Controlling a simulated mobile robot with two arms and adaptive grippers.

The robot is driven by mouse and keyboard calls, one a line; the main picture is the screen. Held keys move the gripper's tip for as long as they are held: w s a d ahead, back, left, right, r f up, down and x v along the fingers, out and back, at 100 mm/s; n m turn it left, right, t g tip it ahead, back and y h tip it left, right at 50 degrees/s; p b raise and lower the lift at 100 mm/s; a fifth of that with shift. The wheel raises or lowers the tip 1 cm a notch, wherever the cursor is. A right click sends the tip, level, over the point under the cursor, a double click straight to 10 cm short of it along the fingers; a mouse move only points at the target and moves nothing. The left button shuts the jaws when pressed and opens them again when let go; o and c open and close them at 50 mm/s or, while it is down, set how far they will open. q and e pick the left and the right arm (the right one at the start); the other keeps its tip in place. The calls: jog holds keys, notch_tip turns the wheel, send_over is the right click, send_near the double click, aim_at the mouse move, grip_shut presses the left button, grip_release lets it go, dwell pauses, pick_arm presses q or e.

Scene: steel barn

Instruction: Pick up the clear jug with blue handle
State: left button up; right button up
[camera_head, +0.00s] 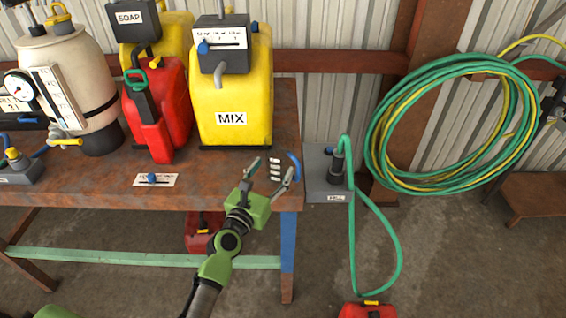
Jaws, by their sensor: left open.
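A blue curved handle and a column of small pale marks, apparently on the clear jug (294,163), show at the right front corner of the workbench. The jug's clear walls are hard to make out against the bench. My left gripper (271,173) is open, its fingers pointing away from me at the jug. One fingertip is left of the marks, the other overlaps the area just below the handle. I cannot tell whether they touch the jug. My right gripper is not in view.
The rusty workbench (75,190) holds a yellow MIX container (232,100), a red can (155,110), a yellow SOAP container (172,35) and a beige tank (70,75). A grey box (325,180) with a green hose stands right of the bench.

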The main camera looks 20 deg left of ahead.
aim_at(274, 164)
pick_arm(q)
jog(key=shift+w+d+r+p, duration=0.1)
jog(key=shift+w+r+p, duration=0.1)
jog(key=shift+w, duration=1.15)
jog(key=shift+w+d+r+p, duration=0.1)
jog(key=shift+w+p, duration=0.1)
jog(key=shift+w, duration=1.15)
jog(key=c, duration=0.8)
